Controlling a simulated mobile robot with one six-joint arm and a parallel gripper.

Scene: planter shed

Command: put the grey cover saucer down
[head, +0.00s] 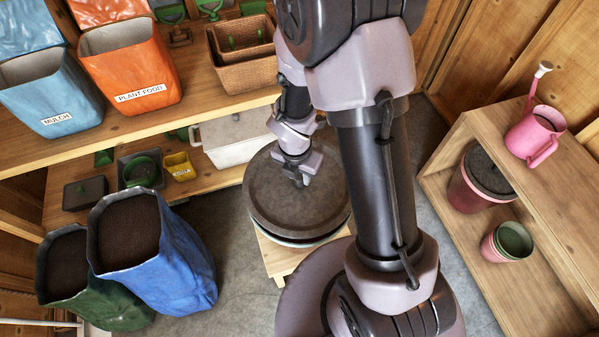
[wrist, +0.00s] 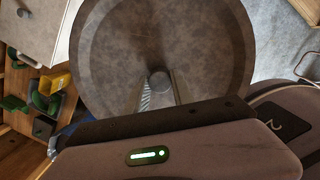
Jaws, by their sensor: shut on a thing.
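The grey cover saucer (head: 283,205) is a wide round disc with a raised rim and a small knob at its centre. It shows in the middle of the head view, over a low wooden stand (head: 279,260). My gripper (head: 299,180) points down at its centre and is shut on the knob. In the wrist view the saucer (wrist: 115,50) fills the upper middle, with the knob (wrist: 159,82) between my fingertips. A paler round rim shows just under the saucer; what it belongs to is mostly hidden. I cannot tell whether the saucer touches it.
A blue soil bag (head: 185,260) and a green soil bag (head: 62,262) stand at left. A wooden shelf with an orange plant food bag (head: 130,65) runs behind. A pale bin (head: 228,137) is close behind the saucer. A right shelf holds a pink watering can (head: 533,130).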

